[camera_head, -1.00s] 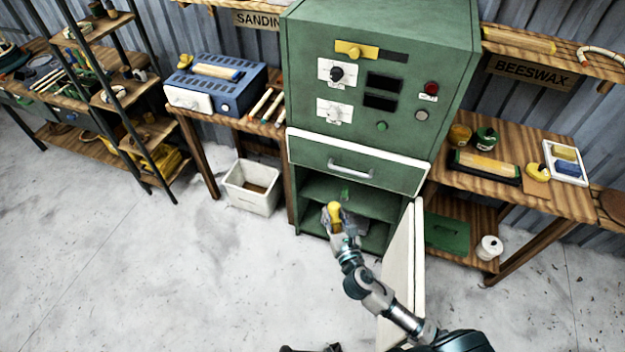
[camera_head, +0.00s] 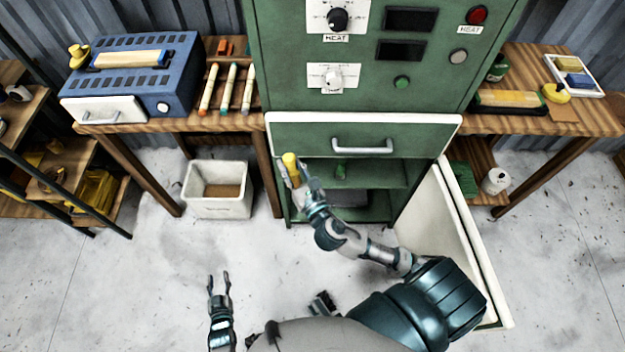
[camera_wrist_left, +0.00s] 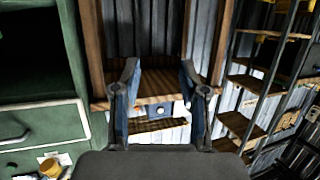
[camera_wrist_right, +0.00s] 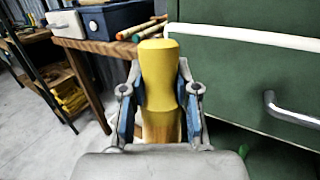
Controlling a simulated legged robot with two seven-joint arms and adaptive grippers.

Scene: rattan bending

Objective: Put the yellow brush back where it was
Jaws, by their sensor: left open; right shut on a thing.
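The yellow brush (camera_head: 290,161) is held in my right gripper (camera_head: 294,177), in front of the left edge of the green cabinet's lower opening. In the right wrist view the brush (camera_wrist_right: 160,80) stands upright between the two fingers, its yellow end up; its lower end is hidden by the gripper. My left gripper (camera_head: 219,285) is open and empty, low over the floor at the lower left of the head view. In the left wrist view its two fingers (camera_wrist_left: 160,85) are apart with nothing between them.
The green cabinet (camera_head: 290,45) has a drawer (camera_head: 300,140) and an open white door (camera_head: 440,220) at right. A wooden table at left holds a blue machine (camera_head: 180,75) and several crayon-like sticks (camera_head: 228,88). A white bin (camera_head: 217,205) stands below. The right table holds a yellow-topped block (camera_head: 508,98).

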